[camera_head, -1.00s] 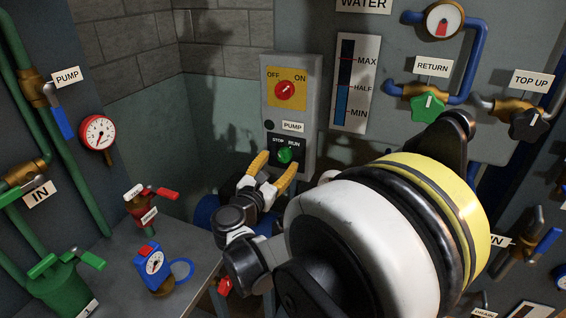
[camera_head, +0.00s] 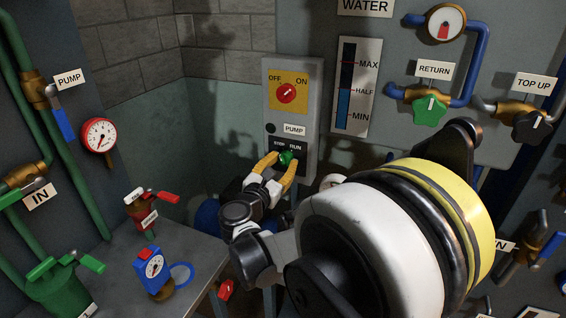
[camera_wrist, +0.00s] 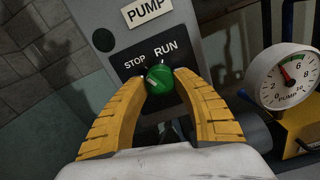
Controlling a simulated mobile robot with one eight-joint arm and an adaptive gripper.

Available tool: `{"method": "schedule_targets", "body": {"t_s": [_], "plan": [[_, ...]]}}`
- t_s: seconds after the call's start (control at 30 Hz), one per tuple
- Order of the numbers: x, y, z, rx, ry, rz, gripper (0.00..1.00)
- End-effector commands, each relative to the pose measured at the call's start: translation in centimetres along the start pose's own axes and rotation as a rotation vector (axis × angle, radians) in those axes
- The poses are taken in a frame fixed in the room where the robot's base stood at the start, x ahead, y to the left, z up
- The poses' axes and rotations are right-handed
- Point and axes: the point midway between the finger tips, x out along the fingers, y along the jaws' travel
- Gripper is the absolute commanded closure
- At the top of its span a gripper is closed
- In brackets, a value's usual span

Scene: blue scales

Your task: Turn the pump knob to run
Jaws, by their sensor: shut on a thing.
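The green pump knob (camera_head: 287,158) sits on a dark plate marked STOP and RUN, low on the grey pump box (camera_head: 311,88). In the wrist view the round knob (camera_wrist: 159,79) lies below and between the two words. A faint pale mark shows on its face, but I cannot tell clearly which word it points to. My gripper (camera_head: 278,161) is shut on the knob, with one yellow finger on each side; the fingertips also show in the wrist view (camera_wrist: 161,76). The knob's lower edge is partly hidden in the head view.
Above, a red switch (camera_head: 286,92) on a yellow plate points toward ON. A white pump gauge (camera_wrist: 289,81) stands close to the right of the box. A grey bench (camera_head: 190,250) with a blue gauge device (camera_head: 150,270) is at lower left.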

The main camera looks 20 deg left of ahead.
Motion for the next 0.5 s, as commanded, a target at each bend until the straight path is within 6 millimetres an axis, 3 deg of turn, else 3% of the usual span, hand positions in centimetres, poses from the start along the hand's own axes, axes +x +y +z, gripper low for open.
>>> {"method": "schedule_targets", "body": {"t_s": [0.27,0.5], "plan": [[0.01,-0.01,0.01,0.102,0.0,0.0,0.95],[0.02,-0.03,0.01,0.297,-0.001,0.0,0.95]]}}
